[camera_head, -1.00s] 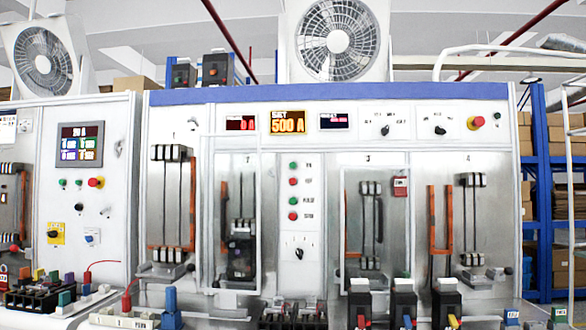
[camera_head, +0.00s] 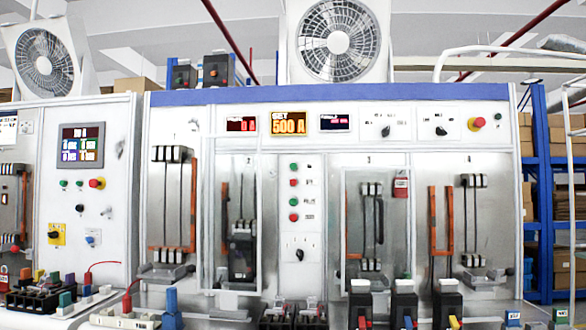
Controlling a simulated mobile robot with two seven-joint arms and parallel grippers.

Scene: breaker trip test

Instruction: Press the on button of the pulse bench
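The pulse bench (camera_head: 330,96) is the wide white cabinet with a blue top strip. An amber display (camera_head: 289,124) on it reads SET 500 A, with smaller red displays on either side. A column of green and red buttons runs down its centre panel. The top green button (camera_head: 293,167) has a red one (camera_head: 294,182) under it, then another green (camera_head: 293,202) and red (camera_head: 294,217). Their labels are too small to read, so I cannot tell which is the on button. Neither of my grippers is in view.
Breakers with coloured handles (camera_head: 404,303) stand along the bench's front edge. A second white cabinet (camera_head: 115,180) with a screen and buttons is at the left. A blue shelf (camera_head: 541,190) with boxes is at the right. Nothing covers the button column.

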